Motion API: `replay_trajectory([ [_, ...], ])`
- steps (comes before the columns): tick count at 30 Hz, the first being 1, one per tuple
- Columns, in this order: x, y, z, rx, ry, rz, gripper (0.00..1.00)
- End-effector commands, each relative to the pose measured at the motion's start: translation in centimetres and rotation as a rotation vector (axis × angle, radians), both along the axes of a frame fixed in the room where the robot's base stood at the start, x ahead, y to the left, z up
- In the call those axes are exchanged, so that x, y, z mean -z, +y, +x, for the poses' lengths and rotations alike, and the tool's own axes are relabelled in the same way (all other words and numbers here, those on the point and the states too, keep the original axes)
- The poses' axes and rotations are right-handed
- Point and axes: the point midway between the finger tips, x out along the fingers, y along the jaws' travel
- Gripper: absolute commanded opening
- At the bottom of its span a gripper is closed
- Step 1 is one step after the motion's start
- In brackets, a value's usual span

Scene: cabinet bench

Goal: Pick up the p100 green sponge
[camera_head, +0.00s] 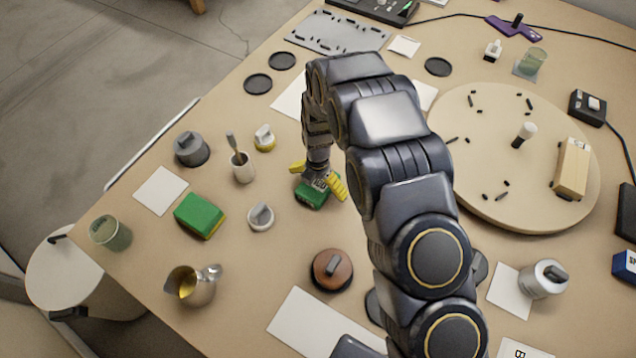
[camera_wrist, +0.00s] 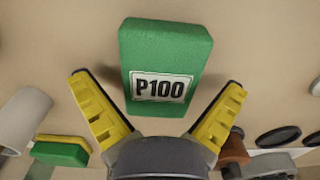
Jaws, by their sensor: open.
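The green sponge (camera_wrist: 165,58) with a white "P100" label lies on the table and shows beyond and between my fingers in the wrist view. In the head view the same sponge (camera_head: 311,194) lies below my gripper (camera_head: 320,178), partly hidden by it. My gripper (camera_wrist: 158,112) has two yellow ridged fingers spread wide, one to each side of the sponge's labelled end. It is open and holds nothing. I cannot tell whether the fingers touch the table.
A second green sponge (camera_head: 200,214) with a yellow side lies to the left. A lidded white jar (camera_head: 260,217), a cup with a utensil (camera_head: 243,168) and a brown lidded pot (camera_head: 331,270) stand around my gripper. A round board (camera_head: 560,210) lies right.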

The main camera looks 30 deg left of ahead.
Motion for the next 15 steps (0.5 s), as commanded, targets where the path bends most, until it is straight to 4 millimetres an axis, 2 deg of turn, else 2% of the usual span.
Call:
replay_trajectory([
  [4,-0.04,0.01,0.01,0.000,-0.001,0.001,1.00],
  [5,-0.04,0.01,0.01,0.001,0.000,0.001,0.91],
  [6,-0.04,0.00,0.00,0.001,0.000,0.000,0.74],
  [8,-0.04,0.00,0.00,0.001,0.000,0.000,0.49],
  [9,-0.04,0.00,0.00,0.001,0.000,0.000,0.42],
  [15,-0.05,0.00,-0.01,0.001,0.000,0.000,0.40],
])
